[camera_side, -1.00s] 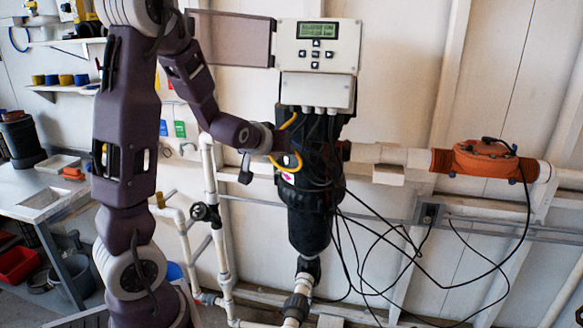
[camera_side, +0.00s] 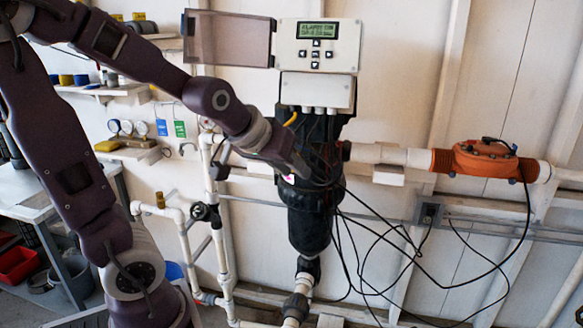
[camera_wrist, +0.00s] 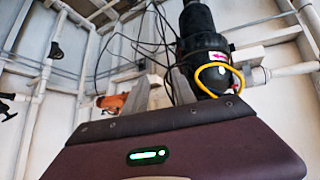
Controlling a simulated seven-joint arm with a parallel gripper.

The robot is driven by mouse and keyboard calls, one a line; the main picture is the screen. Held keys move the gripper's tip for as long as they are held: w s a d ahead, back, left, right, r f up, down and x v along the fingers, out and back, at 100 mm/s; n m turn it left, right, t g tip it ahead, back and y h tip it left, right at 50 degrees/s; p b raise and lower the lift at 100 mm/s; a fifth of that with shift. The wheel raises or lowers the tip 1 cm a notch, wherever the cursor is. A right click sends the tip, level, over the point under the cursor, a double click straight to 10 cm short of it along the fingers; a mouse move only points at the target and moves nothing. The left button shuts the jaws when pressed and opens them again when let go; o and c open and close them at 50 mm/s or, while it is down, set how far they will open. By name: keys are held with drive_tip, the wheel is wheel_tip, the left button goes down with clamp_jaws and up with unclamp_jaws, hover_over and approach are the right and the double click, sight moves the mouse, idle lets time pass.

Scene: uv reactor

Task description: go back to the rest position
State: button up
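My arm reaches in from the left in the side view. My gripper (camera_side: 303,170) is in front of the black reactor body (camera_side: 310,225), below the grey control box (camera_side: 318,45). Whether it touches the body cannot be told. In the wrist view its two grey fingers (camera_wrist: 160,92) stand apart, with nothing seen held between them. There the black reactor (camera_wrist: 203,50) and a yellow cable loop (camera_wrist: 220,75) lie just beyond the fingers to the right. In the side view my gripper hides most of that loop. The control box has a lit green display, and its tinted cover (camera_side: 229,38) hangs open leftward.
An orange pipe fitting (camera_side: 485,160) sits on the white pipe at right. Loose black cables (camera_side: 385,245) hang below. White pipes with a valve (camera_side: 205,212) stand left of the reactor. A workbench (camera_side: 25,205) and shelves (camera_side: 105,92) are at far left.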

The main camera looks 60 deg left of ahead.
drive_tip(key=s+d+m+g+h, duration=0.1)
drive_tip(key=s+d+m, duration=0.2)
drive_tip(key=s+d, duration=0.3)
drive_tip(key=s+d+m+g+h, duration=0.1)
drive_tip(key=s+d+m+g, duration=0.1)
drive_tip(key=s+d, duration=0.4)
drive_tip(key=s, duration=0.4)
drive_tip(key=shift+s+m+h, duration=0.25)
drive_tip(key=shift+m+h, duration=0.15)
